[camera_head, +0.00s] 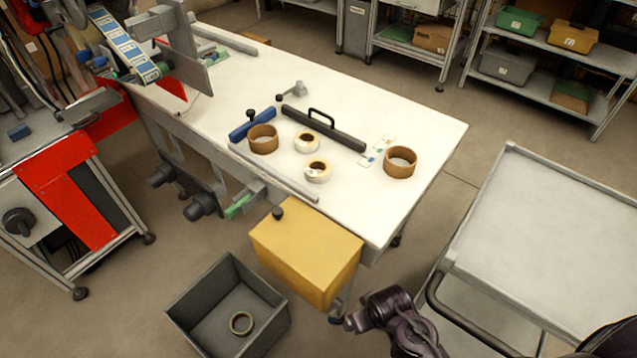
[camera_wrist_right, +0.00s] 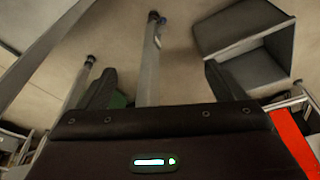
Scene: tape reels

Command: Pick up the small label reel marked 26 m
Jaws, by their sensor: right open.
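Two small white label reels lie on the white table (camera_head: 430,125) in the head view: a back one (camera_head: 307,147) and a front one (camera_head: 318,177). Their markings are too small to read, so I cannot tell which is marked 26 m. My right gripper shows in the right wrist view (camera_wrist_right: 160,82), with its two dark fingers apart and nothing between them. In the head view my right arm is low, in front of the table and well away from the reels. My left gripper is not in view.
Brown tape reels stand left (camera_head: 263,146) and right (camera_head: 400,168) of the white ones. A black-handled bar (camera_head: 335,133) and a blue block (camera_head: 250,124) lie close by. A yellow box (camera_head: 305,255) is at the front edge. A grey bin (camera_head: 180,310) on the floor holds another reel (camera_head: 241,331).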

